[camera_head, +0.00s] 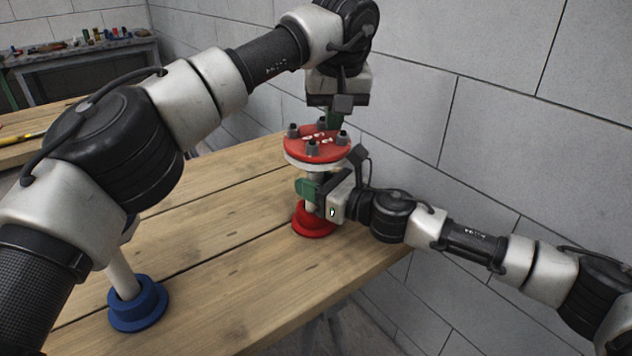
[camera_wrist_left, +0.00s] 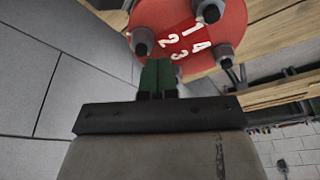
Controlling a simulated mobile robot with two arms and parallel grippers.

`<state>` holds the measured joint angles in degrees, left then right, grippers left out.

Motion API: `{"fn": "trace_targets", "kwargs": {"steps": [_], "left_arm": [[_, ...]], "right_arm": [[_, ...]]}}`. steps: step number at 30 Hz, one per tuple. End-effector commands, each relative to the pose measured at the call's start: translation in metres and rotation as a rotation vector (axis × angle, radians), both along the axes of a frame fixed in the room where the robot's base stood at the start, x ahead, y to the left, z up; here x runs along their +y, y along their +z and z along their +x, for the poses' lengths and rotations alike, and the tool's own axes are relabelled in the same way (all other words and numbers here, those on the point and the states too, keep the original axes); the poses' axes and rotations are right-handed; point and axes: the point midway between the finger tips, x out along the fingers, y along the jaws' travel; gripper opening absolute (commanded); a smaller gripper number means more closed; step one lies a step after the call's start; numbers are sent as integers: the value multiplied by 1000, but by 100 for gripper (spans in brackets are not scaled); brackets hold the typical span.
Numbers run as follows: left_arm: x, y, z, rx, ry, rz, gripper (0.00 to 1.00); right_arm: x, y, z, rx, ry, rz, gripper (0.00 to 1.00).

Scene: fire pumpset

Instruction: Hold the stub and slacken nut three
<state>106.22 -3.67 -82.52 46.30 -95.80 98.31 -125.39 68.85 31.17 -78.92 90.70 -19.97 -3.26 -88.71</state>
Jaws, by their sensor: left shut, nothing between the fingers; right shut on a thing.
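The red round flange (camera_head: 317,144) has several dark nuts standing on it and white numbers on its face. It sits on a pale flange above the upright stub (camera_head: 310,205), in the red base (camera_head: 313,222). My right gripper (camera_head: 308,188) is shut on the stub below the flange. My left gripper (camera_head: 333,121) is above the flange's back right part, its green fingers shut and empty. In the left wrist view the shut fingers (camera_wrist_left: 157,68) point at the flange's edge (camera_wrist_left: 175,18). A nut beside them is partly hidden; I cannot tell whether they touch it.
A blue base (camera_head: 138,303) with a pale pipe stands at the front left of the wooden table (camera_head: 225,235). A grey block wall (camera_head: 500,120) is close behind and to the right. A bench (camera_head: 85,55) with small items stands at the far left.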

Motion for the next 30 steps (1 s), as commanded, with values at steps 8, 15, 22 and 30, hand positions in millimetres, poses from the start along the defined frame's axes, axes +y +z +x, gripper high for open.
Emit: {"fn": "trace_targets", "kwargs": {"steps": [8, 15, 22, 30], "left_arm": [[1, 38, 0, -7, 7, 0, 0], [2, 51, 0, -6, 8, -1, 0], [2, 52, 0, -6, 11, -1, 0], [12, 56, 3, -21, 265, -97, 0]], "right_arm": [[1, -3, -1, 13, 1, 4, 0], [0, -3, 0, 15, -3, 5, 0], [-1, -4, 1, 16, -5, 4, 0], [-2, -4, 1, 16, -7, 3, 0]]}}
